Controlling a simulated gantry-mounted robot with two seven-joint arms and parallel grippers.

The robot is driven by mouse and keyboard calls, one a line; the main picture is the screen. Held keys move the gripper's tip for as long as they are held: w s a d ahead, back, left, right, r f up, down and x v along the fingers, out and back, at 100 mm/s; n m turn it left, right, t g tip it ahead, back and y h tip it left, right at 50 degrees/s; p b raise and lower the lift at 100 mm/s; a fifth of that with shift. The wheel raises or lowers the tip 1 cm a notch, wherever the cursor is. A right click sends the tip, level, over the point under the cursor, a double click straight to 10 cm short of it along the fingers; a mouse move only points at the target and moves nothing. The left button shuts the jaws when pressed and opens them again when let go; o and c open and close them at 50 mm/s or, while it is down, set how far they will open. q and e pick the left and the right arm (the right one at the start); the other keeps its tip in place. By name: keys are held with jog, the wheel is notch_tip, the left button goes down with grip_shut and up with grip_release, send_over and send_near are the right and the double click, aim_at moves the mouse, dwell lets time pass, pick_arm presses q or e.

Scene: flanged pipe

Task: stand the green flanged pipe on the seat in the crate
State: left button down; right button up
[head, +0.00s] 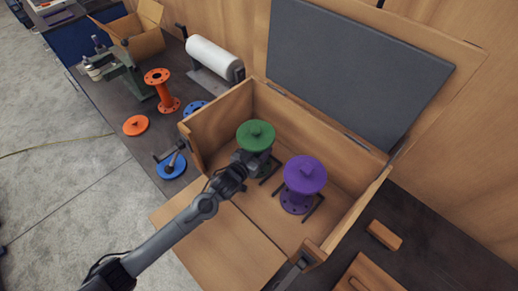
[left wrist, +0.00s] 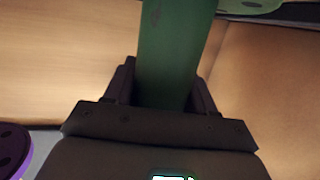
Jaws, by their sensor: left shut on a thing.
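The green flanged pipe (head: 256,134) is upright inside the wooden crate (head: 218,122), toward its back left, with a round green disc on top. My left gripper (head: 246,168) reaches in over the crate's front and is shut on the pipe's body. In the left wrist view the green body (left wrist: 174,50) lies between both fingers (left wrist: 160,90). Dark bars of the seat (head: 272,172) show beside the pipe's foot. The pipe's lower end is mostly hidden by my gripper, so I cannot tell whether it rests on the seat. My right gripper is not in view.
A purple flanged pipe (head: 305,174) stands just right of the green one, between dark bars. The crate's padded lid (head: 355,65) is open at the back. Orange (head: 162,90) and blue parts (head: 171,165) lie left of the crate. A wooden block (head: 384,235) lies right.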

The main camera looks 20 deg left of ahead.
pick_arm(q)
jog(key=c, duration=0.8)
grip_release()
jog(key=shift+f, duration=0.15)
jog(key=o, duration=0.4)
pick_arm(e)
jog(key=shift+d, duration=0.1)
pick_arm(q)
jog(key=shift+o, duration=0.2)
jog(key=shift+r, duration=0.2)
jog(key=shift+s, duration=0.15)
jog(key=v, duration=1.1)
jog(key=shift+s+a+r+p, duration=0.15)
jog(key=shift+s+r+p, duration=0.05)
jog(key=shift+s+p, duration=0.1)
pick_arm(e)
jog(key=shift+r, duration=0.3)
